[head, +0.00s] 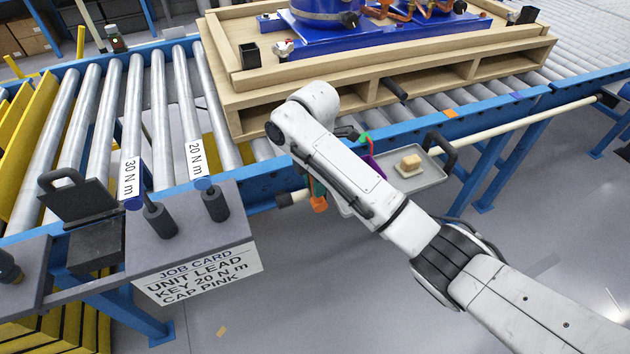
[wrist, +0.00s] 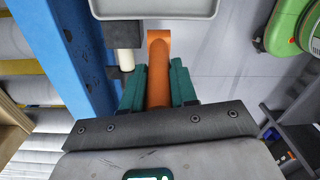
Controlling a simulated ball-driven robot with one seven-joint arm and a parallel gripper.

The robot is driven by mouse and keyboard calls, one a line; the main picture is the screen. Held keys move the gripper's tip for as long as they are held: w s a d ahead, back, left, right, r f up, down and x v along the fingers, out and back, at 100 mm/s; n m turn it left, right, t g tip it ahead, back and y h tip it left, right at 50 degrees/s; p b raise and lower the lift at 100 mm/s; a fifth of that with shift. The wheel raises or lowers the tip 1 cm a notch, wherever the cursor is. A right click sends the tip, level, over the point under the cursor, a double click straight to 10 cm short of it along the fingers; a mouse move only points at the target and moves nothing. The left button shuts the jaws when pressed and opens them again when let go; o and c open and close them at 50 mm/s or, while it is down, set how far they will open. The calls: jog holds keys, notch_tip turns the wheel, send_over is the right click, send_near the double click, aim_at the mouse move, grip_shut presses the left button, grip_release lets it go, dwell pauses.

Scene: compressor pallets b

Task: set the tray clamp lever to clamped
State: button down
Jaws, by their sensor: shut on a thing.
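The tray clamp lever is an orange bar (wrist: 158,70); in the wrist view it runs between my gripper's (wrist: 158,88) two dark green fingers, which are shut on it. Its orange end (head: 319,204) shows below my wrist in the head view. The rest of the lever and its pivot are hidden, so I cannot tell its setting. My gripper is largely behind my arm in the head view. The grey tray (head: 428,179) hangs beside the blue conveyor rail, partly hidden by my arm; its edge (wrist: 155,10) crosses the top of the wrist view.
A tan block (head: 409,165) is on the tray. A cream rail (head: 520,122) runs along the blue conveyor frame (head: 480,118). A wooden pallet (head: 400,80) bears a blue compressor. Torque tools and a job card (head: 198,275) stand at left. The floor in front is mostly clear.

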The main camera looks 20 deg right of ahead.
jog(key=a+h+p, duration=0.1)
jog(key=h, duration=0.1)
jog(key=a+f+h+p, duration=0.1)
jog(key=a+h, duration=0.1)
dwell(0.4)
jog(key=c, duration=0.9)
grip_release()
jog(key=shift+a+r, duration=0.1)
